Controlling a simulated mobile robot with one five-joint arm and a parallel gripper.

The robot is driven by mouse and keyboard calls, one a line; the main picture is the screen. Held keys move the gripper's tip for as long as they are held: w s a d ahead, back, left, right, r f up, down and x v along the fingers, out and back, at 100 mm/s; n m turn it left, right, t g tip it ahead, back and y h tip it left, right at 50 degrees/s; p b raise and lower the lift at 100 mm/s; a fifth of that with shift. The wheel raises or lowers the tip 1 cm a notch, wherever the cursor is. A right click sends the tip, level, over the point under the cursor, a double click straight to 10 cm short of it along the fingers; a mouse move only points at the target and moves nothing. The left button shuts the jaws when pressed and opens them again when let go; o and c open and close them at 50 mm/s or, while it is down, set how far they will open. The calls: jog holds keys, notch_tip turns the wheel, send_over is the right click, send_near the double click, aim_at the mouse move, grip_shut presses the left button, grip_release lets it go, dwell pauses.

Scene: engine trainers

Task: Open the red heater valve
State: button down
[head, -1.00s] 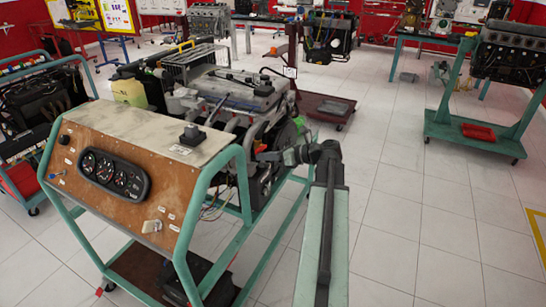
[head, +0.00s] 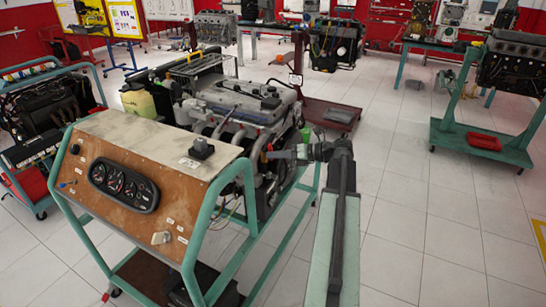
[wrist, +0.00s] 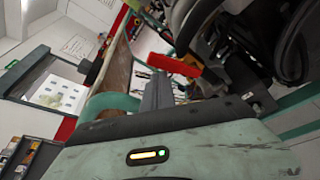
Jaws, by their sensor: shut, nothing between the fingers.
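The red valve handle (wrist: 176,65) shows in the wrist view as a flat red lever, just beyond my gripper's tip and slightly to its right. My gripper (wrist: 158,82) is shut and empty, pointing toward the engine. I cannot tell from this view whether it touches the lever. In the head view, my gripper (head: 268,155) is at the right side of the engine (head: 240,102), behind the trainer's control panel. The valve cannot be made out clearly there.
The trainer's green frame (head: 215,205) and wooden panel (head: 130,190) stand left of my arm. Dark hoses (wrist: 290,45) lie right of the lever. Another green stand (head: 480,150) is at the right. Tiled floor (head: 410,220) is clear between them.

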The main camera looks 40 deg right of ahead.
jog(key=s+d, duration=0.3)
jog(key=s, duration=0.6)
jog(key=shift+f, duration=0.15)
dwell(0.5)
